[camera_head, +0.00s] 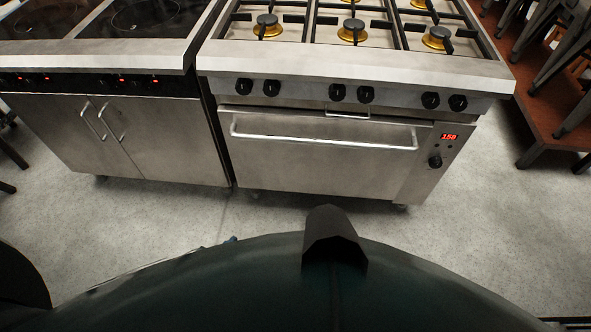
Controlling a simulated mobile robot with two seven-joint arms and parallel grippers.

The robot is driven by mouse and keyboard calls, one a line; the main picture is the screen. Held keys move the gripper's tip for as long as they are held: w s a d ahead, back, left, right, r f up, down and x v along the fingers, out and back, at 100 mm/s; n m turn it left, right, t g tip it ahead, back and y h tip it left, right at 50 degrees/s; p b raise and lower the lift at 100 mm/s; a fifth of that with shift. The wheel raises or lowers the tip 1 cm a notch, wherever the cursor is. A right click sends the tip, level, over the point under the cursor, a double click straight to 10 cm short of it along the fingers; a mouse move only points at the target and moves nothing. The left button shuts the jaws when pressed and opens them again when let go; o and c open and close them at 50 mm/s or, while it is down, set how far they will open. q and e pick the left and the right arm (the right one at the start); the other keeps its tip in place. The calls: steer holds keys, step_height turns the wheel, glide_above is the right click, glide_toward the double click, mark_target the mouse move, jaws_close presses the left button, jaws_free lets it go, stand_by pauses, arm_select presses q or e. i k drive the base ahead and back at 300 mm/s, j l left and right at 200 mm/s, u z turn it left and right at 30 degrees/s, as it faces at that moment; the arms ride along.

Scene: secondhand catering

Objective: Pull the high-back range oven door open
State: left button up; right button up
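The range (350,68) stands ahead of me, with gas burners on top and a row of black knobs along its front. Its oven door (310,172) is a flat steel panel and looks shut. A long horizontal bar handle (322,141) runs across the upper part of the door. To the right of the door is a control panel with a red display (448,137) reading about 150 and a black knob (435,161). Neither of my grippers shows in the head view, and nothing touches the handle.
A second cooking unit (150,135) with dark hobs and two cupboard doors stands close on the left. At the right, dark stacked furniture (560,50) sits on a reddish-brown platform (540,105). Grey floor (440,225) is clear between me and the range.

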mark_target(302, 151)
steer(key=i+l, duration=0.15)
steer(key=l, duration=0.2)
steer(key=i+l, duration=0.15)
steer(key=l, duration=0.15)
steer(key=i+l, duration=0.2)
steer(key=l, duration=0.15)
steer(key=i+l, duration=0.15)
steer(key=l, duration=0.2)
steer(key=u, duration=0.05)
